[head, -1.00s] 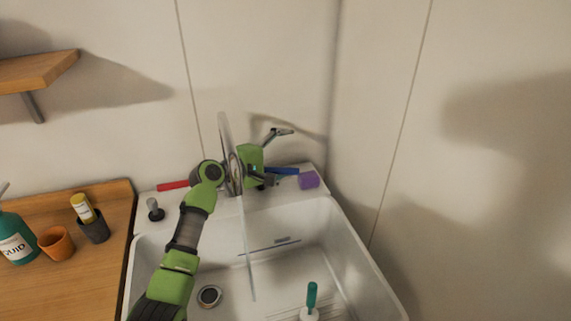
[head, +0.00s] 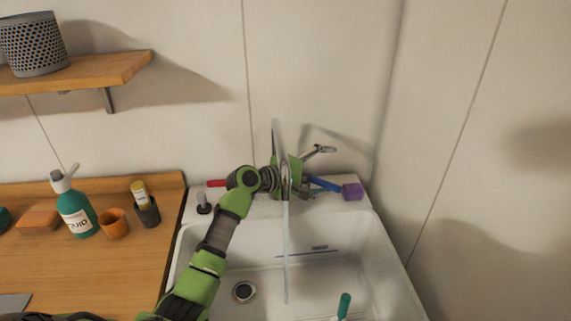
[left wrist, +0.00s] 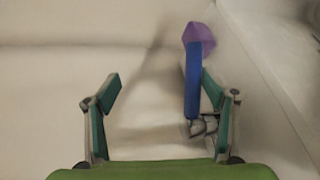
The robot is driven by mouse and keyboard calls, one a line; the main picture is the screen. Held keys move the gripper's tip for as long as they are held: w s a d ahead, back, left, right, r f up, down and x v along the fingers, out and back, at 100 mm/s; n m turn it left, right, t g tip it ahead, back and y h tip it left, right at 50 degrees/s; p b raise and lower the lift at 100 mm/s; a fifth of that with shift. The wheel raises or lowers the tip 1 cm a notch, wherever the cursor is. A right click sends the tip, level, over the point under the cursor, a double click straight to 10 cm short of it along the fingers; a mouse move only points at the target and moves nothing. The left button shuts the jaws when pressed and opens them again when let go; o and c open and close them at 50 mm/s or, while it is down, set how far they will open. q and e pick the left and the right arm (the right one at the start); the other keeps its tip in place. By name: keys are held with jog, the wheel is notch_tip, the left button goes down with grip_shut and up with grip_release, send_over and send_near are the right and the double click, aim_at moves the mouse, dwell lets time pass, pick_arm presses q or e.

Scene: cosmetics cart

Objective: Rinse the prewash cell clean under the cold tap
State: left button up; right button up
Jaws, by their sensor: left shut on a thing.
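The white sink basin (head: 385,265) fills the lower middle of the head view. Its tap has a tall pale spout (head: 278,135), a red lever (head: 216,183) on the left and a blue lever (head: 325,184) on the right. A thin pale streak like running water (head: 286,255) drops from the spout into the basin. My left gripper (head: 306,190) is at the blue lever, partly behind the spout. In the left wrist view the blue lever (left wrist: 193,80) lies between its fingers (left wrist: 160,90), against the right one. My right gripper is out of view.
A purple block (head: 352,191) sits on the rim beside the blue lever's end. A teal-handled tool (head: 344,304) stands in the basin, right of the drain (head: 244,291). A teal bottle (head: 77,210) and orange cup (head: 114,224) stand on the wooden counter at left.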

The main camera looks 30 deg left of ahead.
pick_arm(q)
jog(key=shift+o, duration=0.2)
jog(key=r, duration=0.1)
jog(key=a+r, duration=0.1)
jog(key=r, duration=0.1)
jog(key=shift+a+r+t, duration=0.3)
jog(key=shift+a+t, duration=0.05)
jog(key=shift+t, duration=0.05)
jog(key=p+v, duration=0.1)
jog(key=v, duration=0.2)
jog(key=c, duration=0.8)
jog(key=shift+w+a+f+p+v, duration=0.1)
jog(key=shift+a+f+p+v, duration=0.25)
jog(key=shift+v, duration=1.15)
jog(key=shift+w+a+f+p+v, duration=0.15)
jog(key=shift+p+v, duration=0.3)
jog(key=shift+v, duration=1.1)
jog(key=shift+a+f+p+v, duration=0.1)
jog(key=shift+a+p+v, duration=0.25)
jog(key=shift+v, duration=1.15)
jog(key=shift+c, duration=0.2)
jog(key=shift+d, duration=0.1)
